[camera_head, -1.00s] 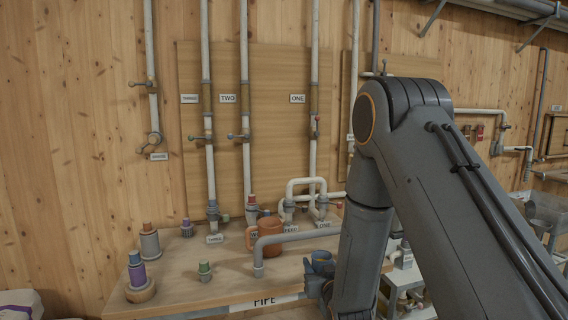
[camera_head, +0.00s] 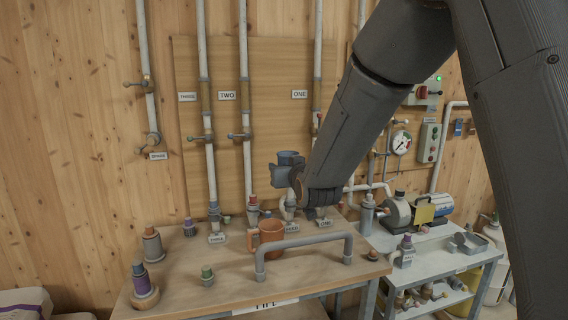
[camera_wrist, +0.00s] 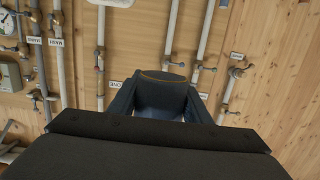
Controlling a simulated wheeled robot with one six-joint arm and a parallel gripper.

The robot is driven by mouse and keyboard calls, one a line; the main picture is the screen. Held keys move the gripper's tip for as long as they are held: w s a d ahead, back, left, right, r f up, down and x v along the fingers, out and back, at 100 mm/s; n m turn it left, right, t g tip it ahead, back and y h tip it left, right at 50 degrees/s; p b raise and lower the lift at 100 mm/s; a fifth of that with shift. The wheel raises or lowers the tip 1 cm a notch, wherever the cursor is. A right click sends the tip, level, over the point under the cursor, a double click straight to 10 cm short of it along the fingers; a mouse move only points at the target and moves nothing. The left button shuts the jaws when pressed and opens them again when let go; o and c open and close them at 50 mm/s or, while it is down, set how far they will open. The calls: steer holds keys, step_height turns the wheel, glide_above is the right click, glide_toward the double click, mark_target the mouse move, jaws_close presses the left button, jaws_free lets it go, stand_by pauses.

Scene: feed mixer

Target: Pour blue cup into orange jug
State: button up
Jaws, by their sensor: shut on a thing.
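The blue cup (camera_head: 290,158) is in my gripper (camera_head: 283,174), raised above the bench in the head view. In the wrist view the cup (camera_wrist: 160,92) sits between the two fingers of my gripper (camera_wrist: 160,100), which are shut on it. The cup looks roughly upright in the head view; its contents are hidden. The orange jug (camera_head: 271,236) stands on the wooden bench with its handle toward the left. The cup is above the jug and slightly to its right in the picture, with a clear gap between them.
A grey pipe rail (camera_head: 305,241) stands on the bench just right of the jug. Vertical pipes with valves (camera_head: 246,136) line the wall behind. Several capped bottles stand on the left, one purple and blue (camera_head: 140,277). A metal cart with a pump (camera_head: 425,208) stands right.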

step_height(320, 180, down, 10)
steer(key=b, duration=0.4)
steer(key=shift+r+b, duration=0.2)
steer(key=shift+b, duration=0.15)
